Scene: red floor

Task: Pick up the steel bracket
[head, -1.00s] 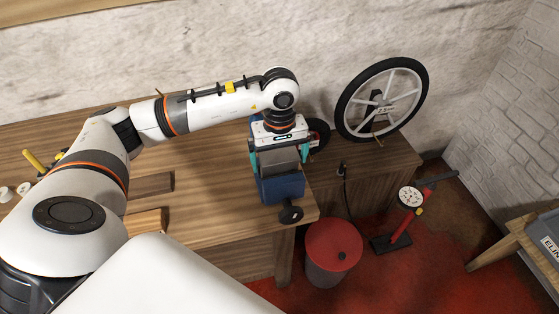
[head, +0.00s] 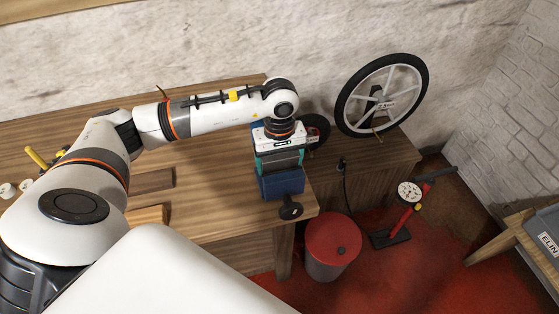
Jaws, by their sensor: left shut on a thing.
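My left gripper (head: 280,163) points down over the right end of the wooden workbench, its teal fingers just above a blue vise-like block (head: 283,184). It is shut on a grey piece between the fingers, which appears to be the steel bracket (head: 280,158). Most of the bracket is hidden by the gripper, and I cannot tell whether it still touches the blue block. My right gripper is not in view.
The workbench (head: 215,200) has wooden blocks (head: 150,181) at left. A black knob (head: 290,211) sticks out at the blue block's front. A spoked wheel (head: 382,95) leans on the wall. A red-lidded bin (head: 333,240) and a floor pump (head: 392,237) stand right of the bench.

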